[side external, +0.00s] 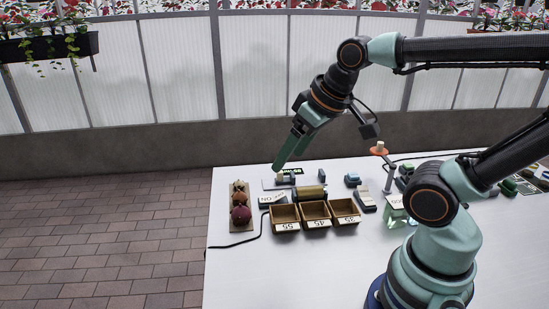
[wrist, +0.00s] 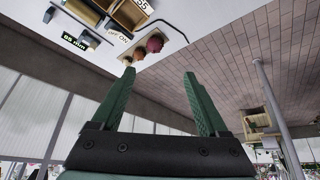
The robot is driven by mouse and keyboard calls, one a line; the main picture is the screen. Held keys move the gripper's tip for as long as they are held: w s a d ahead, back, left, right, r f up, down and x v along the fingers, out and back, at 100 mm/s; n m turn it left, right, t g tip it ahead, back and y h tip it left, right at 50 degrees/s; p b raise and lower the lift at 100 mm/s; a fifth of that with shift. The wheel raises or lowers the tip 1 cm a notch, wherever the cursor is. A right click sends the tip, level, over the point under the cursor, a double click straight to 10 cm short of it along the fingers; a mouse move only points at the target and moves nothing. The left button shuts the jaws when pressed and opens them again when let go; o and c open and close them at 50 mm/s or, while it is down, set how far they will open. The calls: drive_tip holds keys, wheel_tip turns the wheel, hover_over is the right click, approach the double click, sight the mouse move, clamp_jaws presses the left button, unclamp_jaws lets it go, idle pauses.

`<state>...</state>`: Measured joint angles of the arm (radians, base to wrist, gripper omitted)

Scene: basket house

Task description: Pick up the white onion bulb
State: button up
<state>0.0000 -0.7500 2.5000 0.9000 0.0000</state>
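My gripper (side external: 277,168) is above the far left part of the white table, its fingers pointing down and left. In the wrist view my gripper (wrist: 158,73) is open, with nothing between its fingers. A narrow tray (side external: 249,228) at the table's left end holds a dark red bulb (side external: 240,215) and brownish bulbs (side external: 238,197) in a row. The wrist view shows the red bulb (wrist: 155,44), a brown one (wrist: 138,53) and a small paler one (wrist: 127,61) beside the left fingertip. I cannot tell surely which is the white onion bulb.
Three labelled wooden bins (side external: 315,217) stand right of the tray. A brass-coloured roller (side external: 311,193) and a small grey device with a pale knob (side external: 280,178) are behind them. A stand with an orange disc (side external: 379,151) rises to the right. A cable runs along the left edge.

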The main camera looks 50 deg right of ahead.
drive_tip(key=w+d+r+m+g, duration=0.25)
drive_tip(key=w+m, duration=0.25)
drive_tip(key=w, duration=0.4)
drive_tip(key=m+g, duration=0.3)
drive_tip(key=m, duration=1)
hover_over(239, 180)
wheel_tip(239, 180, down, 14)
drive_tip(key=f, duration=0.1)
wheel_tip(239, 180, down, 12)
drive_tip(key=shift+w+r, duration=0.1)
drive_tip(key=shift+w, duration=0.05)
drive_tip(key=shift+c, duration=0.4)
